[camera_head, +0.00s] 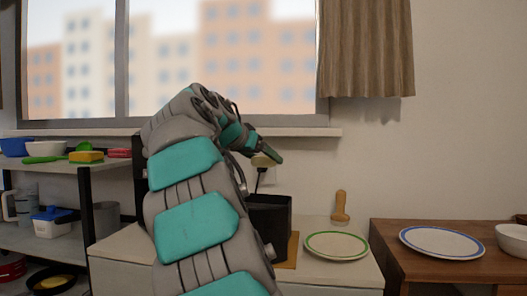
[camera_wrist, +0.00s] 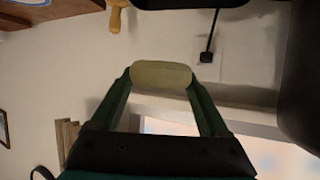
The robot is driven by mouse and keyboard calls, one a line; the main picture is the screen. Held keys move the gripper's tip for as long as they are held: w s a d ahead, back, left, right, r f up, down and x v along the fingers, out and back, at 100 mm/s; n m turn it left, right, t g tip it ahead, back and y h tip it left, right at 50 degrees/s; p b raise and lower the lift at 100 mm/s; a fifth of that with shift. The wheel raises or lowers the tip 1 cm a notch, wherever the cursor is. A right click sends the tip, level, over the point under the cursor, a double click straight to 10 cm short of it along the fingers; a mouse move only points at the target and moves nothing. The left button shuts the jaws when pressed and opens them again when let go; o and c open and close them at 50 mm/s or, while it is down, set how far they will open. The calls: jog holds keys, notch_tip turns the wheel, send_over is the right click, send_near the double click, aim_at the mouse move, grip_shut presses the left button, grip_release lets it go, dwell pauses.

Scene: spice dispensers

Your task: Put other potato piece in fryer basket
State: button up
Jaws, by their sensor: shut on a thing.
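My gripper (camera_wrist: 161,78) is shut on a pale yellow-tan potato piece (camera_wrist: 160,73), which spans the gap between its two green fingertips. In the head view my gripper (camera_head: 267,156) holds the potato piece (camera_head: 262,161) in the air above the black fryer (camera_head: 270,214), near the wall. The fryer stands on the counter, partly hidden behind my arm. I cannot make out the basket or what is in it. Dark shapes at the top and right edges of the wrist view may be the fryer, but I cannot tell.
A green-rimmed plate (camera_head: 336,246) and a wooden mill-like object (camera_head: 341,206) are right of the fryer. A blue-rimmed plate (camera_head: 441,243) and a white bowl (camera_head: 513,239) are on the brown table (camera_head: 400,272). Shelves (camera_head: 60,167) with kitchenware stand left. A cord runs to a wall socket (camera_wrist: 206,57).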

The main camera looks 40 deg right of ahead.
aim_at(258, 163)
jog(key=shift+f+b, duration=0.75)
jog(key=shift+f, duration=0.5)
jog(key=o, duration=1.2)
jog(key=shift+o, duration=0.2)
jog(key=v, duration=0.7)
jog(key=shift+a+r, duration=0.25)
jog(key=shift+a, duration=0.1)
